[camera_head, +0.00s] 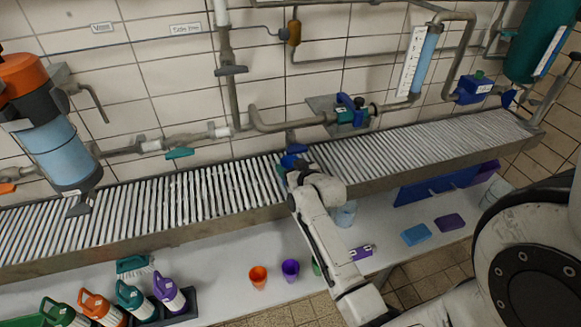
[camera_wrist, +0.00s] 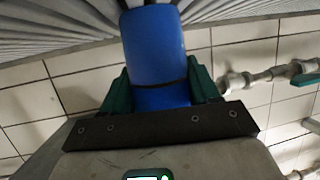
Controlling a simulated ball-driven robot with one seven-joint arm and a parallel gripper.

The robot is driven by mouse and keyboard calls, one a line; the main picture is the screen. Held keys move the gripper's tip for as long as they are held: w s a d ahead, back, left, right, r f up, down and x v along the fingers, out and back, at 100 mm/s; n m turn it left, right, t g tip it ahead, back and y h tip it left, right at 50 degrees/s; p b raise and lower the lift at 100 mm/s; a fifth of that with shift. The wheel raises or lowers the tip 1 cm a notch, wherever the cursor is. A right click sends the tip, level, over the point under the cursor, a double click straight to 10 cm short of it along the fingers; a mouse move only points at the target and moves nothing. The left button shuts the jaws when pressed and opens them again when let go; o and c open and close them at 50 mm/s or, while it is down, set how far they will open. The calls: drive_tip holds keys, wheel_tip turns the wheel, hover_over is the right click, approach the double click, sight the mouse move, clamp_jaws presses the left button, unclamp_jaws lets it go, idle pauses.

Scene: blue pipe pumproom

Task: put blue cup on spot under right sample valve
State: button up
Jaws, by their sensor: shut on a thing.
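The blue cup (camera_head: 290,161) is held in my gripper (camera_head: 296,169) over the slatted rack, partly hidden by my wrist. In the wrist view the blue cup (camera_wrist: 155,45) fills the top middle, clamped between the green fingers of my gripper (camera_wrist: 161,88). A pipe valve with a blue handle (camera_head: 349,104) is on the wall above and right of the cup. A valve with a green handle (camera_head: 180,153) is on the wall to the left. I cannot tell which fitting is the right sample valve, and no marked spot is visible.
The slatted rack (camera_head: 180,199) runs along the tiled wall, with a raised front rail. On the lower shelf (camera_head: 226,297) stand an orange cup (camera_head: 258,277), a purple cup (camera_head: 290,270) and several bottles. A blue sponge (camera_head: 416,235) lies at the right.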

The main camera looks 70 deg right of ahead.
drive_tip(key=o, duration=1.1)
drive_tip(key=shift+o, duration=0.2)
drive_tip(key=shift+s+a+r, duration=0.1)
drive_tip(key=shift+s, duration=0.05)
drive_tip(key=v, duration=1.2)
drive_tip(key=w+a+f+n+g+y, duration=0.1)
drive_tip(key=a+f+n+g+y, duration=0.15)
drive_tip(key=a, duration=0.55)
drive_tip(key=w+a+f+n+g+y, duration=0.15)
drive_tip(key=a+f+y, duration=0.25)
drive_tip(key=a, duration=0.4)
drive_tip(key=s+a+f+n+g+y, duration=0.2)
drive_tip(key=s+a+g, duration=0.3)
drive_tip(key=s+a, duration=0.6)
drive_tip(key=shift+a+f+n+g+p, duration=0.3)
drive_tip(key=shift+a+n+g+p, duration=0.1)
drive_tip(key=shift+a+n, duration=0.25)
